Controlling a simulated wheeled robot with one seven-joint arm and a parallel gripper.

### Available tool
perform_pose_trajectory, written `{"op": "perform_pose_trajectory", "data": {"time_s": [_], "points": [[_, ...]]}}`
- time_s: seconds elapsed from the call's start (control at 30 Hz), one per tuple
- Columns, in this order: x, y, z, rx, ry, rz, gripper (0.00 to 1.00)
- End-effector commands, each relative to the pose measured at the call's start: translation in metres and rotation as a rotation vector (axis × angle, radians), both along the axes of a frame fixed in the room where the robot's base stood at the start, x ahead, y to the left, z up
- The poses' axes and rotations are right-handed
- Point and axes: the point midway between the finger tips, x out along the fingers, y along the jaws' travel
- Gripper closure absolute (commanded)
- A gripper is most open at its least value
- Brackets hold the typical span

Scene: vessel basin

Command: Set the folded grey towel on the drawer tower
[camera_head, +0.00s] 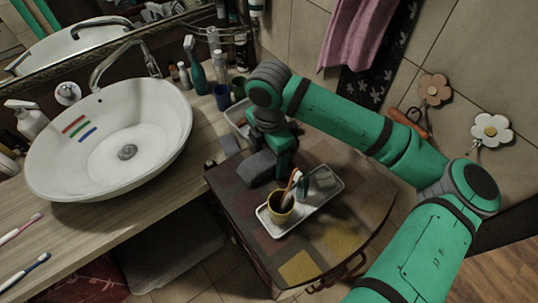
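The drawer tower (338,218) has a dark top with patches of red and yellow, right of the basin counter. My gripper (277,166) points down over the back left part of this top. A dark grey, blocky shape (257,168) shows at the gripper's left side, low over the top. It may be the folded grey towel or part of my gripper; I cannot tell which. The fingertips are hidden, so whether they are open or shut does not show. No other folded grey towel is clear in view.
A white basin (75,158) stands on the wooden counter (105,222). Bottles and a blue cup (222,97) stand behind. The tower's front right top is clear.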

Motion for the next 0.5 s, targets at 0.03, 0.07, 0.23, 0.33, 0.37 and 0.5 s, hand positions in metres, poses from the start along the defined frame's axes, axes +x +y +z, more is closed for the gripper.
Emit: {"op": "perform_pose_trajectory", "data": {"time_s": [0.03, 0.07, 0.23, 0.33, 0.37, 0.5], "points": [[0.000, 0.000, 0.000, 0.000, 0.000, 0.000, 0.29], [0.000, 0.000, 0.000, 0.000, 0.000, 0.000, 0.29], [0.000, 0.000, 0.000, 0.000, 0.000, 0.000, 0.29], [0.000, 0.000, 0.003, 0.000, 0.000, 0.000, 0.29], [0.000, 0.000, 0.004, 0.000, 0.000, 0.000, 0.29], [0.001, 0.000, 0.023, 0.001, -0.003, 0.000, 0.29]]}}
